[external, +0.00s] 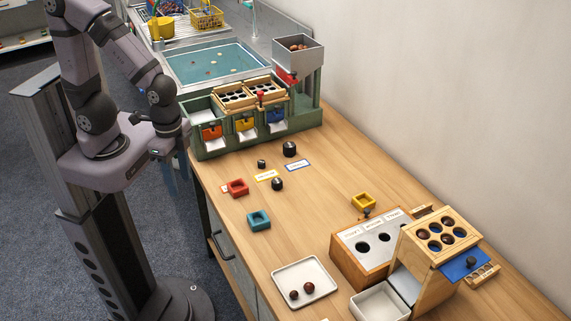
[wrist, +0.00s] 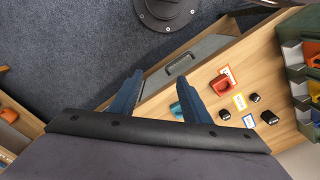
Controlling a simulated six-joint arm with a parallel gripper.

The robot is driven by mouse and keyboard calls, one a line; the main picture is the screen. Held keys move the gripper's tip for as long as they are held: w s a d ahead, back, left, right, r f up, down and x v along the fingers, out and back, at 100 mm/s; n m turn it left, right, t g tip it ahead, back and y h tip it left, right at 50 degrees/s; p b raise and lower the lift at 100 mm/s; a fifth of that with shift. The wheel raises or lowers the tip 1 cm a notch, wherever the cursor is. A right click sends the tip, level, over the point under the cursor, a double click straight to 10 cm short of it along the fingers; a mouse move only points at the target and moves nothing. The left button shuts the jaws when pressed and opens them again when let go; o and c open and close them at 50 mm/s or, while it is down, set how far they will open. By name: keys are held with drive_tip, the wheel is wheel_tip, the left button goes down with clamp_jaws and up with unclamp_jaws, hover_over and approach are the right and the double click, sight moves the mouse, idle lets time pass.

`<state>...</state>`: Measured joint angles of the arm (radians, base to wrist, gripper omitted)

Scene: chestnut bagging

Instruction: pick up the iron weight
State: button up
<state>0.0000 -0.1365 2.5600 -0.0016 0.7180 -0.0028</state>
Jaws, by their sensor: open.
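Three black cylindrical weights of different sizes stand on the wooden table: the largest (external: 289,149) by the blue-edged card, the smallest (external: 262,164) by the yellow-edged card, and a middle one (external: 277,184) nearer the front. They also show in the wrist view as the largest (wrist: 269,117), the smallest (wrist: 253,97) and the middle one (wrist: 225,115). I cannot tell which is iron. My gripper (wrist: 160,88) is open and empty, its two blue fingers spread. It is off to the left of the table, well apart from the weights.
A red tray (external: 237,187) and a teal tray (external: 259,219) lie near the weights. The green drawer station (external: 215,145) stands behind them.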

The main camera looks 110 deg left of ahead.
drive_tip(key=shift+o, duration=0.4)
drive_tip(key=shift+o, duration=1.1)
